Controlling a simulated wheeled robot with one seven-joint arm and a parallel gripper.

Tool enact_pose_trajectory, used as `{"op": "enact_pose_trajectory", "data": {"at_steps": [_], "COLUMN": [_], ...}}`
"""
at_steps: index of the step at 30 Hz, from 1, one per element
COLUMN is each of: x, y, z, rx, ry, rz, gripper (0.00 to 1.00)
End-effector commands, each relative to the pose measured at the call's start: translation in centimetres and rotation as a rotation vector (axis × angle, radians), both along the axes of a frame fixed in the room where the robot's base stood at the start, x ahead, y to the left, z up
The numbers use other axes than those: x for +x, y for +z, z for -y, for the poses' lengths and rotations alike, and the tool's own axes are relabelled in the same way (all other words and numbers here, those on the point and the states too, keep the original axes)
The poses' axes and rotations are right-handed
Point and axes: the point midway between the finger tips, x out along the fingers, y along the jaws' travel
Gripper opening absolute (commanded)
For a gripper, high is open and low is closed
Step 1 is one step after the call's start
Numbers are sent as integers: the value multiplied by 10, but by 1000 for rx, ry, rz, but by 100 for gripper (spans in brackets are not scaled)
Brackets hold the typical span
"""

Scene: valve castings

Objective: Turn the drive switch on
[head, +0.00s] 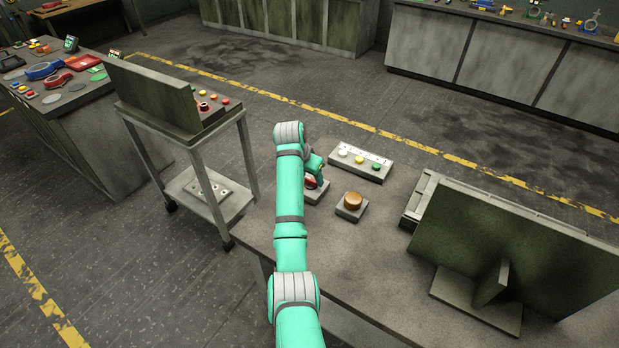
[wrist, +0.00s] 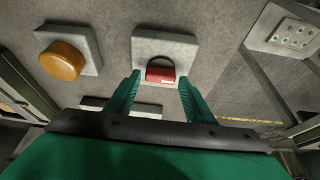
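The drive switch (head: 311,183) is a red and dark piece on a small grey block on the table, partly hidden by my arm in the head view. In the wrist view the red switch (wrist: 160,74) shows on its pale block (wrist: 166,44), with a dark ring or recess at its top. My gripper (wrist: 158,82) is open, with one green finger on each side of the red piece and gaps between. I cannot tell whether the fingers touch the block. In the head view my gripper (head: 314,164) is over the switch block, largely hidden by its own wrist.
Right of the switch stands an orange-brown round button (head: 353,200) on a grey block. Behind them is a box with white, yellow and green buttons (head: 361,160). A dark upright panel (head: 510,250) fills the table's right side. A trolley (head: 190,150) stands to the left.

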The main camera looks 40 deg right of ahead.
Motion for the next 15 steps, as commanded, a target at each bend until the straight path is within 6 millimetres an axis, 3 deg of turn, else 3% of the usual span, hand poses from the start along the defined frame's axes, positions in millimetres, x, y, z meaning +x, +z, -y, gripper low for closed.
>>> {"op": "enact_pose_trajectory", "data": {"at_steps": [10,15], "x": [0,-3], "y": [0,15], "z": [-2,-5], "rx": [3,2], "ry": [2,0], "rz": [-3,-2], "gripper": [56,56]}}
